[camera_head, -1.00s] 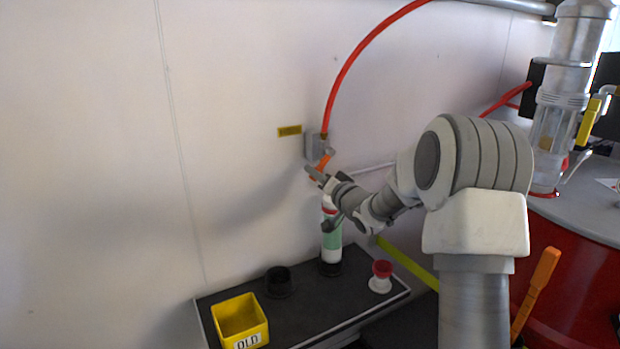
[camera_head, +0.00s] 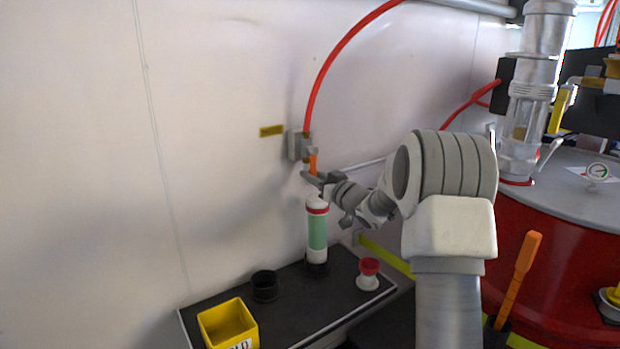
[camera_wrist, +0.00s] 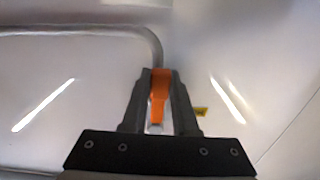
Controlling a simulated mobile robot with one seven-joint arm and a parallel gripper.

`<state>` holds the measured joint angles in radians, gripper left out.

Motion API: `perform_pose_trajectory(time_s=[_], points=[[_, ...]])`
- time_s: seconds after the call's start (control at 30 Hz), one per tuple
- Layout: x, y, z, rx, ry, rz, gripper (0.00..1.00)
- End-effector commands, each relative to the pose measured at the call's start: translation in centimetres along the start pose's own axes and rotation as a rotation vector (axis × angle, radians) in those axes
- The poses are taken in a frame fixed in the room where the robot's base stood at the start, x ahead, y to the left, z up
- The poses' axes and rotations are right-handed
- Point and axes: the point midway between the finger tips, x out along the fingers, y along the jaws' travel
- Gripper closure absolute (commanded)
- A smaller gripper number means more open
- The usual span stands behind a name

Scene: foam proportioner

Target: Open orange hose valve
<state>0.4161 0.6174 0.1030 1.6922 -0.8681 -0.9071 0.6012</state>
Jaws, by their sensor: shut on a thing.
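The orange valve handle (camera_head: 313,162) sits under the grey valve body (camera_head: 297,145) on the white wall, below the end of the red hose (camera_head: 327,68). In the head view the handle now points almost straight down. My gripper (camera_head: 309,178) is at the handle's lower end. In the wrist view the orange handle (camera_wrist: 159,92) lies between the two fingers of my gripper (camera_wrist: 159,80), which are shut on it. The fingers partly hide the handle in the head view.
Below is a black shelf (camera_head: 300,318) with a yellow bin (camera_head: 228,326), a black cup (camera_head: 265,286), a green and white cylinder (camera_head: 317,230) and a red and white piece (camera_head: 368,274). A red tank (camera_head: 560,250) stands at right.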

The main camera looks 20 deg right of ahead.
Motion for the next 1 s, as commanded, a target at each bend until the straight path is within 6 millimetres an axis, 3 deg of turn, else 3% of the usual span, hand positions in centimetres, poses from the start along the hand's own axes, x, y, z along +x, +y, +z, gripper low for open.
perform_pose_trajectory(time_s=[0.47,0.5,0.63,1.0], points=[[0.08,0.06,-0.28,-0.014,0.005,0.000,1.00],[0.08,0.06,-0.28,-0.014,0.005,0.000,0.67],[0.06,0.07,-0.21,-0.013,0.004,0.000,0.44],[-0.30,0.11,-0.14,-0.013,0.001,0.000,0.43]])
